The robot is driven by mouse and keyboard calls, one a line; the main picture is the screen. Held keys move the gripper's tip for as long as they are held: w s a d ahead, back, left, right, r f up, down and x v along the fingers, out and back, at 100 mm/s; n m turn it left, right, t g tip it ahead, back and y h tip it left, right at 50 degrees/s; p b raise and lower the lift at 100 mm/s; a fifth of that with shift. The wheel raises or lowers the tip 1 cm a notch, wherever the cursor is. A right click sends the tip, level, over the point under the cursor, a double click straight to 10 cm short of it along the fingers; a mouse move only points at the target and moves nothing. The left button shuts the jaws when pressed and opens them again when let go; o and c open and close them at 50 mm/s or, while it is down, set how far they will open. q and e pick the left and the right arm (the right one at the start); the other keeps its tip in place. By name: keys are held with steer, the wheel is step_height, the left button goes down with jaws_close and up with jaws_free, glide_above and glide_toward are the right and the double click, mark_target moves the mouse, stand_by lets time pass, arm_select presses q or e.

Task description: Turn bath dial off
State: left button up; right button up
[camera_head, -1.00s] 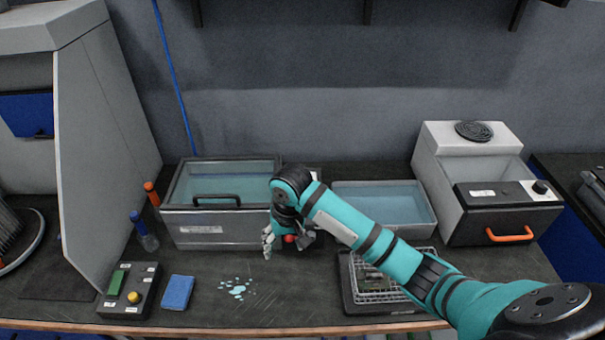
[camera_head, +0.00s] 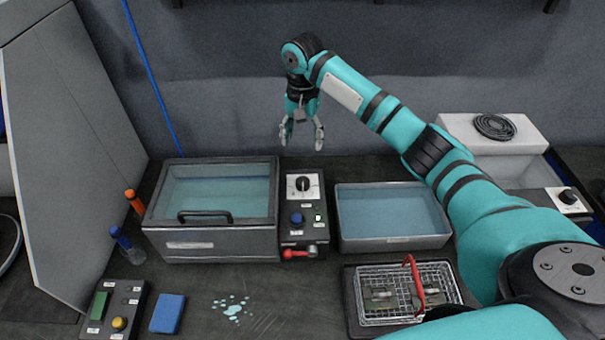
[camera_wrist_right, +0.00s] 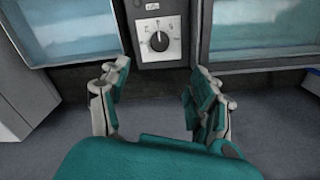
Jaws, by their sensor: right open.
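The bath dial is a black knob (camera_head: 303,184) on a white scale plate, at the back of a dark control box (camera_head: 304,236) between two water-filled baths. In the right wrist view the dial (camera_wrist_right: 159,41) shows at the top, ahead of the fingers. Its pointer looks about in line with the box, but its setting is too small to read. My right gripper (camera_head: 301,138) is open and empty, pointing down above and behind the dial, apart from it. Its two fingers (camera_wrist_right: 156,98) are spread in the wrist view. My left gripper is not in view.
A lidded bath (camera_head: 210,245) stands left of the box and an open bath (camera_head: 395,243) right. The box also has a blue knob (camera_head: 297,219), a green-lit switch (camera_head: 318,219) and a red lever (camera_head: 300,253). A wire basket (camera_head: 405,292) sits in front.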

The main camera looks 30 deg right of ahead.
glide_above(303, 181)
step_height(303, 181, down, 5)
step_height(303, 181, down, 10)
steer(key=shift+a+r+p, duration=0.1)
steer(key=shift+r+p, duration=0.15)
steer(key=shift+p, duration=0.55)
steer(key=shift+f, duration=0.4)
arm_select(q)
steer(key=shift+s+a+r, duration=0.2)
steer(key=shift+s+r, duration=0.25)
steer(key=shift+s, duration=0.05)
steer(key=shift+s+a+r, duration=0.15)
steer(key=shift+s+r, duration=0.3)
arm_select(e)
steer(key=c, duration=1.2)
